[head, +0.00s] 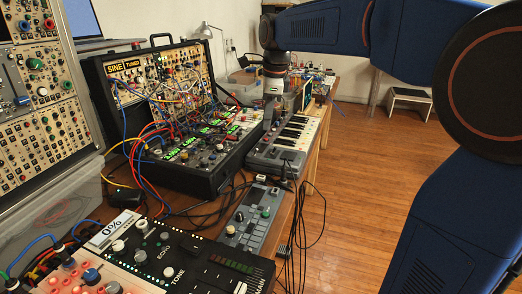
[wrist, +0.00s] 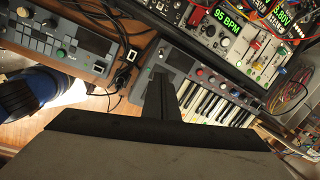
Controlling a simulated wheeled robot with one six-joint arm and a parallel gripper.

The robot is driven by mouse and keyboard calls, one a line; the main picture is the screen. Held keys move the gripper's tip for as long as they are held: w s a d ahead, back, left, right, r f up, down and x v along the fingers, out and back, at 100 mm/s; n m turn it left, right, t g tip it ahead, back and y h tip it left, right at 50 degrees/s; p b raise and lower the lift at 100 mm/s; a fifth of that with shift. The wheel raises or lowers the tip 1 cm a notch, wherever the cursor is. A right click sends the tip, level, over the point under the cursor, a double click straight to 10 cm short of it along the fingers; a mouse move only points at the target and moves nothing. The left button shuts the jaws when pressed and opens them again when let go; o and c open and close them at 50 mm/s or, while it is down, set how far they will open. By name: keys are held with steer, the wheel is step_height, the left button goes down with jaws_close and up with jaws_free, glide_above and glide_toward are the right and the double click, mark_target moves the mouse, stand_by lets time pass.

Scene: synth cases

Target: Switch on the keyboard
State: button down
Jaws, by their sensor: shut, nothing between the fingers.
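The keyboard (head: 292,134) is a small grey synth with black and white keys, on the wooden table right of the black synth case. In the wrist view its keys (wrist: 215,107) and its grey panel with a screen and small knobs show behind my fingers. My gripper (head: 269,118) points down over the keyboard's control-panel side in the head view. In the wrist view my gripper (wrist: 160,78) is shut and empty, with its dark fingers together in front of the keyboard's near end. They hide part of it. I cannot tell whether the fingertips touch it. No power switch can be made out.
The black synth case (head: 205,185) full of patch cables stands left of the keyboard. A small grey controller (head: 250,218) lies nearer on the table, with black cables (head: 290,215) hanging off the edge. A mixer (head: 180,262) is in front. Open wooden floor lies right.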

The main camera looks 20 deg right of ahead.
mark_target(256, 151)
stand_by(0.3)
steer(key=x, duration=1)
steer(key=shift+w+a+r+g+h, duration=0.15)
steer(key=shift+w+a+g+h, duration=0.15)
steer(key=shift+h, duration=0.3)
stand_by(0.4)
steer(key=shift+a+r+g+h, duration=0.1)
steer(key=shift+g+h, duration=0.2)
steer(key=g+h, duration=0.1)
steer(key=w+a+g+h, duration=0.1)
steer(key=h, duration=0.1)
steer(key=shift+a+r, duration=0.2)
steer(key=shift+d+r, duration=0.1)
steer(key=shift+r, duration=0.1)
steer(key=shift+r, duration=0.65)
